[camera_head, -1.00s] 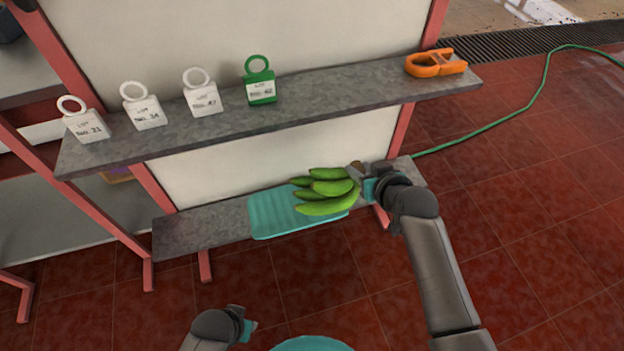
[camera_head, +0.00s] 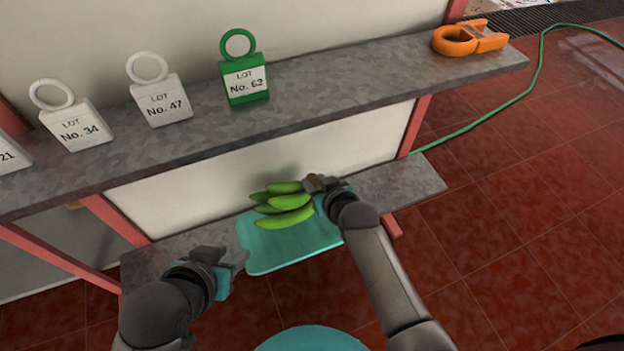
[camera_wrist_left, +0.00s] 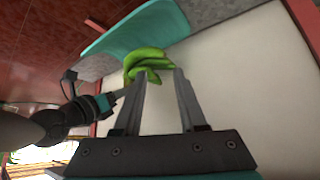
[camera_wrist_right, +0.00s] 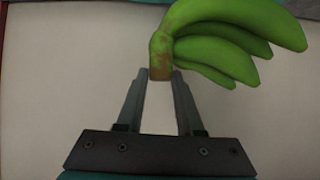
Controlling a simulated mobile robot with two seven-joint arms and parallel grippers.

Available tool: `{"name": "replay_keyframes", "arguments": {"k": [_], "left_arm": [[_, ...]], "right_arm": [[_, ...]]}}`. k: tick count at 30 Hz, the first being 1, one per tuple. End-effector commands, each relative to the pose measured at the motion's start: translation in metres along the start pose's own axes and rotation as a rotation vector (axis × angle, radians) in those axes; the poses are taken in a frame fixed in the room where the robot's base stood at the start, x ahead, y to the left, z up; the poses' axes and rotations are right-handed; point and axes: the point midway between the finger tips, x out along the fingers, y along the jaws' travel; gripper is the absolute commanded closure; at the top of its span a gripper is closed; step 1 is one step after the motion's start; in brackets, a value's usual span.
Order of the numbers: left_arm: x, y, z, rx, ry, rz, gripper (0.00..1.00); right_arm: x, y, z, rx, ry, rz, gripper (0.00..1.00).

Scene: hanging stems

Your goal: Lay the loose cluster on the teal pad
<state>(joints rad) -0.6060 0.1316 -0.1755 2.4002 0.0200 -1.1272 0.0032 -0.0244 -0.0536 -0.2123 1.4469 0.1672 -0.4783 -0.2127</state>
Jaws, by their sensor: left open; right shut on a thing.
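The loose cluster is a bunch of green bananas (camera_head: 285,204), over the back part of the teal pad (camera_head: 290,245) on the lower shelf. My right gripper (camera_head: 318,184) is shut on the cluster's brown stem end; the right wrist view shows the stem between its fingertips (camera_wrist_right: 160,76) and the bananas (camera_wrist_right: 235,40) spreading to the right. I cannot tell whether the bananas touch the pad. My left gripper (camera_head: 232,262) is open and empty, left of the pad. The left wrist view shows the bananas (camera_wrist_left: 146,64) and pad (camera_wrist_left: 135,30) beyond its fingertips (camera_wrist_left: 160,75).
A white panel (camera_head: 210,195) stands behind. The lower shelf (camera_head: 405,185) is bare right of the pad.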

Motion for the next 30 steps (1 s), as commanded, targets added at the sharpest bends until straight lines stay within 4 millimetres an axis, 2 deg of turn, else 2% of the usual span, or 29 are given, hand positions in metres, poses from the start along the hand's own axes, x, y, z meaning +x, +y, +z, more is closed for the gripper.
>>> {"name": "replay_keyframes", "arguments": {"k": [10, 20, 30], "left_arm": [[0.007, 0.011, -0.011, 0.002, 0.108, 0.030, 0.59], [0.016, 0.033, -0.027, -0.009, 0.307, 0.088, 0.59], [0.016, 0.049, -0.038, -0.029, 0.473, 0.133, 0.59]], "right_arm": [[0.001, 0.000, -0.003, 0.004, 0.012, 0.001, 1.00], [0.013, 0.001, 0.014, 0.004, 0.010, 0.000, 1.00], [0.021, 0.002, 0.027, 0.003, 0.011, 0.000, 1.00]]}}
